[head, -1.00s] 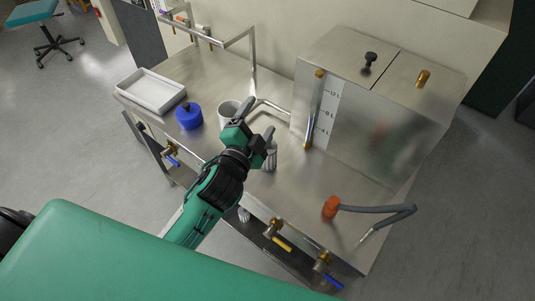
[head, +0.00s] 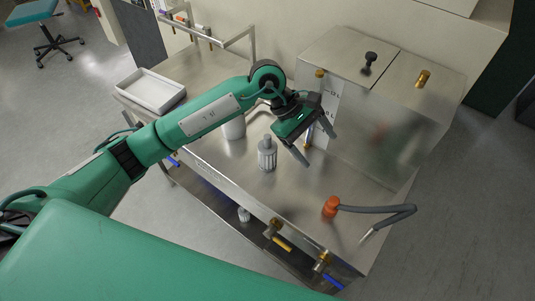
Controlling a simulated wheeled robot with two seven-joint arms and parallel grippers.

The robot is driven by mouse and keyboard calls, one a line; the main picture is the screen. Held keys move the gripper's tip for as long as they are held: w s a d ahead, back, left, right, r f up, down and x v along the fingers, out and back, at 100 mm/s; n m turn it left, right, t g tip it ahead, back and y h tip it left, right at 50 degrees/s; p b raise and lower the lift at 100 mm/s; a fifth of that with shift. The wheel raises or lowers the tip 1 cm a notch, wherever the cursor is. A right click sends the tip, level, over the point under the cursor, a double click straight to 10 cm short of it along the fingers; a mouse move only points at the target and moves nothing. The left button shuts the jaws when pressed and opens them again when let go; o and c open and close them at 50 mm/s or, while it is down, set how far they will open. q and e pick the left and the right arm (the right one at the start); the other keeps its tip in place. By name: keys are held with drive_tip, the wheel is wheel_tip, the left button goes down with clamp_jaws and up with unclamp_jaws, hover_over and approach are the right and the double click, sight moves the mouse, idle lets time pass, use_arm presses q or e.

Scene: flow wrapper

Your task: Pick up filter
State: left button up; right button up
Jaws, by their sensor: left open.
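A grey ribbed cylinder (head: 267,157), which looks like the filter, stands upright on the steel bench (head: 305,195) near its front edge. My left gripper (head: 318,147) is open and empty, above the bench to the right of the cylinder and apart from it. Its two fingers point down and to the right, in front of the steel tank. A second small white ribbed piece (head: 244,214) shows below the bench's front edge. My right gripper is not in view.
The steel tank (head: 375,125) with a level scale stands behind the gripper. A white cup (head: 235,129) is left of the cylinder, partly behind my arm. A white tray (head: 150,91) lies at the left. An orange-ended grey hose (head: 375,209) lies front right. Valves line the front.

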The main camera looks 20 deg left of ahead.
sight(266, 135)
use_arm(q)
drive_tip(key=w+a+y, duration=0.2)
drive_tip(key=a, duration=0.2)
drive_tip(key=w+a+m+y, duration=0.1)
drive_tip(key=w+a+y, duration=0.1)
drive_tip(key=a, duration=0.3)
drive_tip(key=w+a+t+y, duration=0.1)
drive_tip(key=a+y, duration=0.3)
drive_tip(key=shift+w+a, duration=0.35)
drive_tip(key=shift+w, duration=0.05)
wheel_tip(266, 135, down, 8)
drive_tip(key=shift+a+r+p, duration=0.1)
drive_tip(key=shift+r+p, duration=0.15)
drive_tip(key=shift+p, duration=0.75)
drive_tip(key=shift+f, duration=0.3)
drive_tip(key=shift+s+f+p, duration=0.1)
drive_tip(key=shift+f+p, duration=0.35)
drive_tip(key=f, duration=0.1)
drive_tip(key=f+p, duration=0.1)
drive_tip(key=f, duration=0.2)
drive_tip(key=shift+s+d+p, duration=0.15)
drive_tip(key=shift+d+p, duration=0.15)
drive_tip(key=shift+p, duration=0.1)
drive_tip(key=shift+f, duration=0.2)
drive_tip(key=c, duration=1.1)
